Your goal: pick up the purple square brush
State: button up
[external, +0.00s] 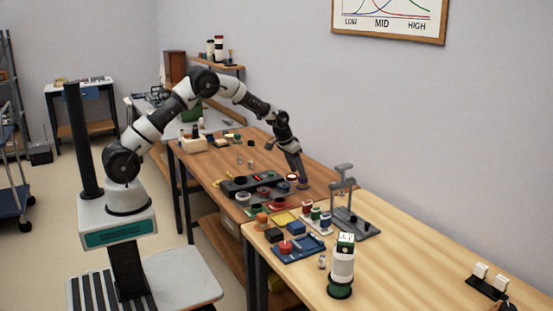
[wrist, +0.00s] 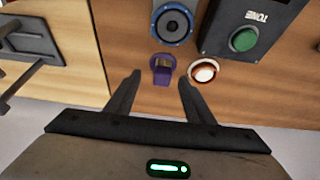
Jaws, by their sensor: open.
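The brush lies about between and just beyond the fingertips; I cannot tell the height gap. In the external view my gripper (external: 299,177) points down at the table's right part, and the brush is too small there to make out surely.
A blue-framed speaker (wrist: 174,22) lies just beyond the brush. A white and orange round piece (wrist: 204,72) sits close on its right. A dark box with a green button (wrist: 244,39) is farther right. A grey metal stand (external: 347,205) stands right of my gripper.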

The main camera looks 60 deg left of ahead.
aim_at(303, 181)
jog(key=shift+a+b+x, duration=0.15)
jog(key=shift+x, duration=1.2)
jog(key=shift+a+b+x, duration=0.15)
jog(key=shift+x, duration=1.25)
jog(key=shift+r, duration=0.1)
jog(key=shift+c, duration=0.3)
jog(key=c, duration=1.1)
